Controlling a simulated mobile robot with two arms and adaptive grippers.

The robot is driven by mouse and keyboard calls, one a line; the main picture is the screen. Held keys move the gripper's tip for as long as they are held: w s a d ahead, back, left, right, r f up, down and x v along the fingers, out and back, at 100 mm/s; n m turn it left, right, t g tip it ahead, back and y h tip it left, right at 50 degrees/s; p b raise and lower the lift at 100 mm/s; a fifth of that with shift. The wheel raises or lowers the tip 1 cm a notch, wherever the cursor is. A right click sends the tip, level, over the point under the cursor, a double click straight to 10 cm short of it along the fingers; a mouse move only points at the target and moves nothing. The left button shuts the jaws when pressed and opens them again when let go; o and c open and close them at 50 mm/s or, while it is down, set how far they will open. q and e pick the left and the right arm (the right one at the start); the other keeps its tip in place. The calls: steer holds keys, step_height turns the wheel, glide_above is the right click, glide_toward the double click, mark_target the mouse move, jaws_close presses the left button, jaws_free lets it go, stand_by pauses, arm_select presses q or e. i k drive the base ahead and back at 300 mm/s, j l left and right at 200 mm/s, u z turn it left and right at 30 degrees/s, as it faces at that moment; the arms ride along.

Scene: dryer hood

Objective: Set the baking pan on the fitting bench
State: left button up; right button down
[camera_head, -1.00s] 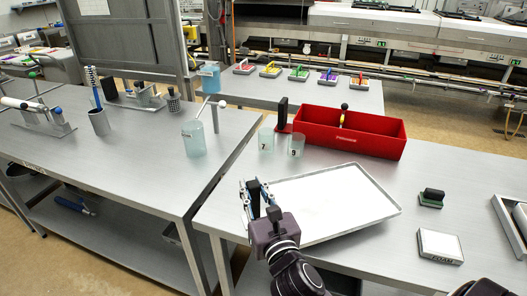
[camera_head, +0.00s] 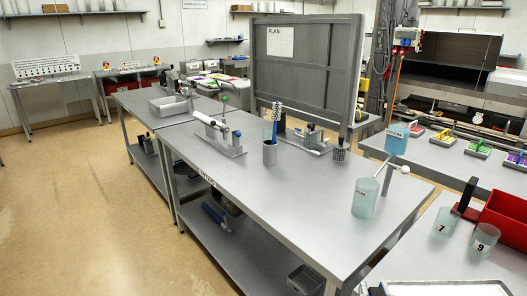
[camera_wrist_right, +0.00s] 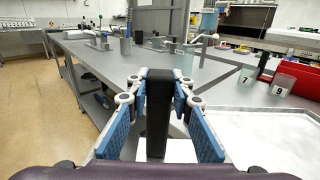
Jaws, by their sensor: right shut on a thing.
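The baking pan (camera_head: 455,290) is a shallow, light metal tray at the bottom right of the head view, mostly cut off. It also shows in the right wrist view (camera_wrist_right: 265,130), right of the fingers. My right gripper (camera_wrist_right: 158,85) has its blue-padded fingers around an upright black handle at the pan's left side. The long grey bench (camera_head: 300,190) in the middle carries a label on its front edge, too small to read surely; it looks like the fitting bench. My left gripper is not in view.
On the long bench stand a grey cup with a blue brush (camera_head: 270,152), a clear beaker (camera_head: 365,198), a brush (camera_head: 340,150) and a metal fixture (camera_head: 218,138). Its front middle is clear.

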mark_target(295, 196)
steer(key=i+j, duration=0.15)
steer(key=j, duration=0.25)
steer(key=i+j+z, duration=0.15)
steer(key=j, duration=0.25)
steer(key=i+j, duration=0.1)
steer(key=j, duration=0.3)
steer(key=i+j+z, duration=0.1)
steer(key=j, duration=0.35)
steer(key=i+j, duration=0.15)
steer(key=j, duration=0.25)
steer(key=z, duration=0.05)
